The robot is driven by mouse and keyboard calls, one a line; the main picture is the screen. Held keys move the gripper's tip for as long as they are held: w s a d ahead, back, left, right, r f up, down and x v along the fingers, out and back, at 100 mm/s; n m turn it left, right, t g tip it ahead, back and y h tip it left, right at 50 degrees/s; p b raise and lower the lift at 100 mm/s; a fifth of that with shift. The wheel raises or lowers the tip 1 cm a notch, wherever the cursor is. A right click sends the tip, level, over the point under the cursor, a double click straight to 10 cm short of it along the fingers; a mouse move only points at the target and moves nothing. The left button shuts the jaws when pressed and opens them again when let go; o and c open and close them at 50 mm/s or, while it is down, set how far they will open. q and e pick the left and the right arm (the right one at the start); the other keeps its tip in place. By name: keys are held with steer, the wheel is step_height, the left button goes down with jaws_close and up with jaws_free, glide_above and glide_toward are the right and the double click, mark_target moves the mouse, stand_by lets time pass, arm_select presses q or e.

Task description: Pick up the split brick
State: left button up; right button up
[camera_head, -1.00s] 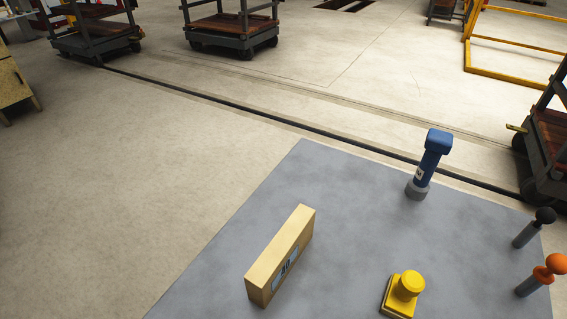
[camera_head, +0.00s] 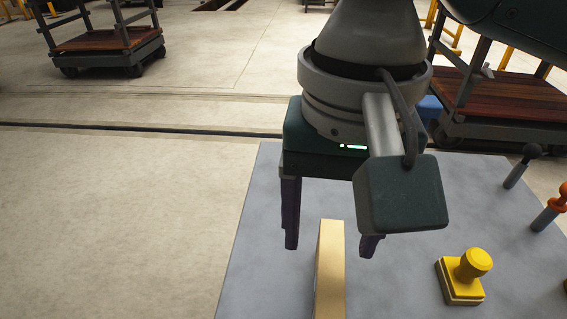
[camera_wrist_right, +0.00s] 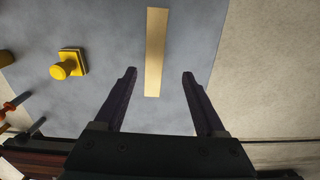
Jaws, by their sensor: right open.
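The split brick (camera_head: 330,270) is a thin tan block standing on edge on a grey table. In the right wrist view the brick (camera_wrist_right: 155,50) shows as a narrow strip beyond the fingertips, in line with the gap between them. My right gripper (camera_head: 330,243) is open and empty, its fingers pointing down over the table behind the brick in the head view. In the right wrist view the gripper (camera_wrist_right: 160,73) has one finger on each side of the brick's line. Whether the fingertips are level with the brick is hard to tell. My left gripper is not in view.
The grey table (camera_head: 260,240) has free room left of the brick. A yellow stamp (camera_head: 463,276) stands to its right. A black-knobbed tool (camera_head: 521,165) and an orange-knobbed one (camera_head: 549,210) stand at the right edge. Carts (camera_head: 105,45) stand on the floor behind.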

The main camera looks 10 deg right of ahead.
mark_target(331, 274)
steer(key=f, duration=0.3)
steer(key=shift+s+d+f+b, duration=0.1)
steer(key=shift+d+f+b, duration=0.1)
steer(key=shift+f+b, duration=0.15)
steer(key=f, duration=0.1)
steer(key=f+b, duration=0.1)
steer(key=f, duration=0.2)
steer(key=shift+s+d+f, duration=0.1)
steer(key=shift+d+f, duration=0.15)
steer(key=shift+d, duration=0.1)
steer(key=shift+f, duration=0.3)
steer(key=c, duration=0.3)
steer(key=shift+a, duration=0.1)
jaws_close()
